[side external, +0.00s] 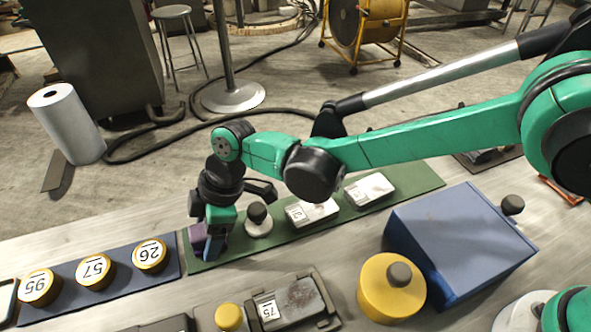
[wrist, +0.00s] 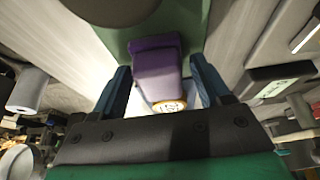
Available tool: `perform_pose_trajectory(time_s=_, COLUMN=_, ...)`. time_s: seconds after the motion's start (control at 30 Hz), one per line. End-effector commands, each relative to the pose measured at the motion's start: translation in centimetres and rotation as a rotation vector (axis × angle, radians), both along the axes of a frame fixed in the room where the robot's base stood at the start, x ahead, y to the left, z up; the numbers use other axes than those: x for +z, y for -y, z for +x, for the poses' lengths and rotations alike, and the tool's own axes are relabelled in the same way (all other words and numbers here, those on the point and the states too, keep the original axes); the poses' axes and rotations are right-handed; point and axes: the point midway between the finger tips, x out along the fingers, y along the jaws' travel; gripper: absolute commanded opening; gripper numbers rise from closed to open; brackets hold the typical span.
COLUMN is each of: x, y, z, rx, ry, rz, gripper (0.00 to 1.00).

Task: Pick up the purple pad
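The purple pad (side external: 196,236) stands at the left end of the green mat, partly hidden behind my gripper (side external: 211,248) in the side external view. In the wrist view, the purple pad (wrist: 158,66) lies between the two blue fingers of my gripper (wrist: 160,70). The fingers are spread on either side of it, with a gap visible at the right finger. The left finger is very near its edge; I cannot tell whether it touches. My gripper points down, low over the mat.
The green mat (side external: 333,218) also carries a black-knobbed white piece (side external: 258,222) close beside my gripper and white boxes (side external: 311,212). Numbered yellow discs (side external: 150,254) sit on a navy mat to the left. A blue block (side external: 455,245) and yellow cylinder (side external: 388,290) stand right.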

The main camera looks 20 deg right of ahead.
Motion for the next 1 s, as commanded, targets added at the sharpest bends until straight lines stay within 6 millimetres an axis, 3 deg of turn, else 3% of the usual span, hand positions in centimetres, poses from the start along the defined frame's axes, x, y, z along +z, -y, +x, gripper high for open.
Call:
perform_pose_trajectory(time_s=0.03, x=0.0, y=0.0, z=0.0, rx=0.000, ry=0.000, rz=0.000, gripper=0.53)
perform_pose_trajectory(time_s=0.2, x=0.0, y=0.0, z=0.0, rx=0.000, ry=0.000, rz=0.000, gripper=0.04)
perform_pose_trajectory(time_s=0.23, x=0.0, y=0.0, z=0.0, rx=0.000, ry=0.000, rz=0.000, gripper=0.01)
perform_pose_trajectory(time_s=0.5, x=0.2, y=0.0, z=0.0, rx=0.000, ry=0.000, rz=0.000, gripper=0.01)
perform_pose_trajectory(time_s=0.67, x=1.5, y=0.0, z=0.0, rx=0.000, ry=0.000, rz=0.000, gripper=0.01)
perform_pose_trajectory(time_s=0.77, x=3.3, y=0.0, z=0.0, rx=0.000, ry=0.000, rz=0.000, gripper=0.01)
perform_pose_trajectory(time_s=1.0, x=11.0, y=0.0, z=0.0, rx=0.000, ry=0.000, rz=0.000, gripper=0.01)
